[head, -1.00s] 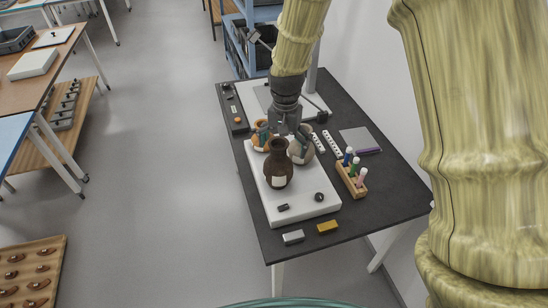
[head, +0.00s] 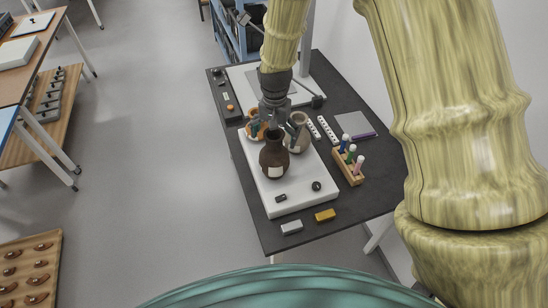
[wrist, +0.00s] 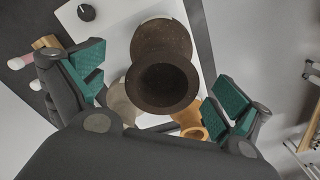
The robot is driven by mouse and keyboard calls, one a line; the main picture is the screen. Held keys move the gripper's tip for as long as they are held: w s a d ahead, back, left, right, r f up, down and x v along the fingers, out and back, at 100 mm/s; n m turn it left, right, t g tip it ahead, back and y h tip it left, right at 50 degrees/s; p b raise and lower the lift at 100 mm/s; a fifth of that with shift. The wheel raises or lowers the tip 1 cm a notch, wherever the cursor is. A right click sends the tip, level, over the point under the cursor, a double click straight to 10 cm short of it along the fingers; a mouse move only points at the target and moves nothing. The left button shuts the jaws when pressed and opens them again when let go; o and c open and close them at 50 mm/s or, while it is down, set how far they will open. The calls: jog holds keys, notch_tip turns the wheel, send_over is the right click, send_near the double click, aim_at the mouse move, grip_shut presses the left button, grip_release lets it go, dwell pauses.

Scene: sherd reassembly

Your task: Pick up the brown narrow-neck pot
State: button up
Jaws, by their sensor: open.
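The brown narrow-neck pot (head: 273,157) stands upright near the middle of a white slab (head: 292,200) on the dark table, with a pale label on its body. In the wrist view its dark round mouth (wrist: 165,86) faces the camera, between and beyond the open finger pads. My gripper (head: 274,122) is open and empty, above and just behind the pot in the head view; it also shows in the wrist view (wrist: 160,95). A grey-beige pot (head: 298,134) and an orange pot (head: 252,128) stand behind the brown pot, partly hidden by my gripper.
A grey block (head: 291,227) and yellow block (head: 325,215) lie near the table's front edge.

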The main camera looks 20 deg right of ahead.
aim_at(274, 155)
jog(key=shift+f, duration=0.1)
notch_tip(274, 155, down, 3)
jog(key=shift+a+r+p, duration=0.1)
jog(key=shift+p, duration=1.05)
jog(key=shift+f+p, duration=0.3)
jog(key=shift+f, duration=0.85)
jog(key=shift+c, duration=0.4)
